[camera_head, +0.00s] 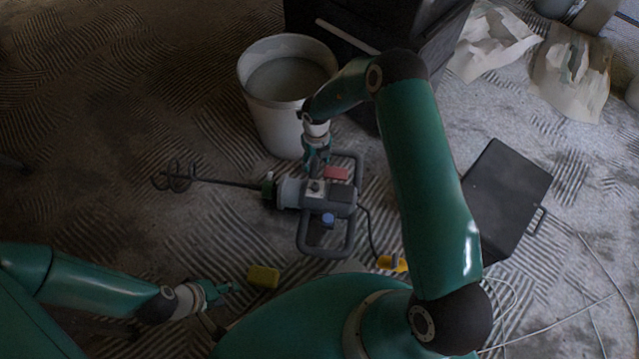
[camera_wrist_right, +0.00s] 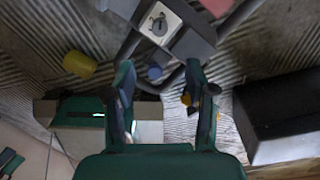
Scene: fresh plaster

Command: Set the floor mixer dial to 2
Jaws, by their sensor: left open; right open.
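The floor mixer (camera_head: 318,196) lies on the ridged floor, its paddle shaft pointing left in the head view. Its body is grey with a frame handle, a red part (camera_head: 337,173) and a blue knob (camera_head: 328,219). In the right wrist view a pale square plate with a round grey dial (camera_wrist_right: 159,25) shows on the mixer, beyond my fingers; I cannot read its setting. My right gripper (camera_head: 316,160) is over the mixer's rear side, and its open, empty fingers show in the wrist view (camera_wrist_right: 160,90). My left gripper (camera_head: 228,289) is open and empty, low at the left.
A white bucket (camera_head: 284,98) of grey material stands behind the mixer. A black case (camera_head: 507,196) is at the right, with loose cables nearby. A large black box (camera_head: 400,25) stands at the back.

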